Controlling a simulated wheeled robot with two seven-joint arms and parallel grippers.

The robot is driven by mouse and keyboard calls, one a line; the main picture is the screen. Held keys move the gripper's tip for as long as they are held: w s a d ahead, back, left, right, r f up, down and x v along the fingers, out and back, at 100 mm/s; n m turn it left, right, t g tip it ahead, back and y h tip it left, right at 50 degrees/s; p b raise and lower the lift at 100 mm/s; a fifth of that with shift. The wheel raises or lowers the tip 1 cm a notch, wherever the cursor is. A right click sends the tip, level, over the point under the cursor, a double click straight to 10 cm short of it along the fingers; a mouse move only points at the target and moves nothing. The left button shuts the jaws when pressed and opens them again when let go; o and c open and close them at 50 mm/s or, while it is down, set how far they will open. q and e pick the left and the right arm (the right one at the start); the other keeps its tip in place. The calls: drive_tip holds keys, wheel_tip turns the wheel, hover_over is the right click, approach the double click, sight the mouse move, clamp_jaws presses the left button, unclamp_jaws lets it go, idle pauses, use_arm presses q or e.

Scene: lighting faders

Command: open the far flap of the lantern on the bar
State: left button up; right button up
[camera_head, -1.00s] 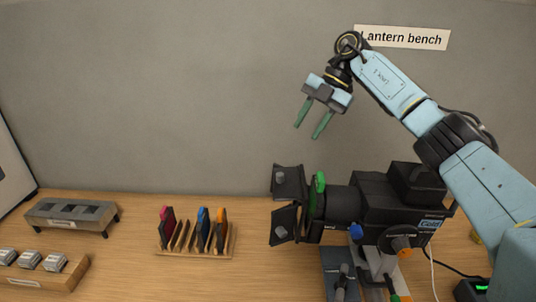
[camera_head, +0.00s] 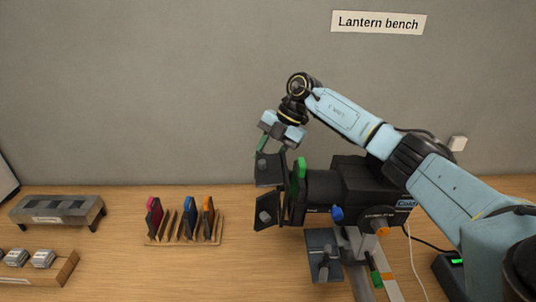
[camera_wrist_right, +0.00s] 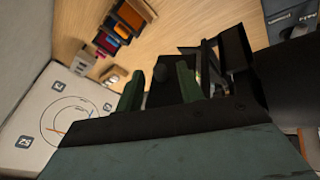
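The black lantern (camera_head: 345,190) lies on its side on a stand, its front facing left. Its far flap (camera_head: 268,168) and near flap (camera_head: 267,211) stand at that front, each with a small grey knob. A green piece (camera_head: 301,170) sits upright behind the flaps. My right gripper (camera_head: 272,146) is just behind and above the far flap, pointing down. Its green fingers are apart; the flap partly hides them. In the right wrist view the fingers (camera_wrist_right: 158,88) are spread, with a dark rounded knob showing between them. I cannot tell whether they touch it. My left gripper is not in view.
A wooden rack (camera_head: 185,240) of coloured frames stands left of the lantern. A grey slotted holder (camera_head: 60,210) and a wooden tray (camera_head: 40,270) lie further left. The wall (camera_head: 150,90) is close behind. A black box (camera_head: 455,272) with a green display stands at right.

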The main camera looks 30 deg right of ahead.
sight(261, 152)
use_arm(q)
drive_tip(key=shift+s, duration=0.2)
use_arm(e)
clamp_jaws()
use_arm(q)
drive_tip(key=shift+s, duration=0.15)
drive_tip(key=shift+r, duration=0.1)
use_arm(e)
drive_tip(key=shift+n, duration=0.3)
drive_tip(key=n, duration=0.1)
drive_tip(key=a+n+g+p, duration=0.1)
drive_tip(key=shift+r+n, duration=0.15)
drive_tip(key=shift+n, duration=0.15)
drive_tip(key=n, duration=0.1)
drive_tip(key=a+n+g, duration=0.1)
drive_tip(key=shift+n, duration=0.3)
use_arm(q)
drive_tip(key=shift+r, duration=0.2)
use_arm(e)
drive_tip(key=shift+s+a+n+g+h, duration=0.15)
drive_tip(key=shift+a+n+g+h, duration=0.15)
drive_tip(key=shift+n, duration=0.5)
drive_tip(key=shift+s+a+n+g+h, duration=0.15)
drive_tip(key=shift+n+g, duration=0.25)
drive_tip(key=shift+n, duration=0.4)
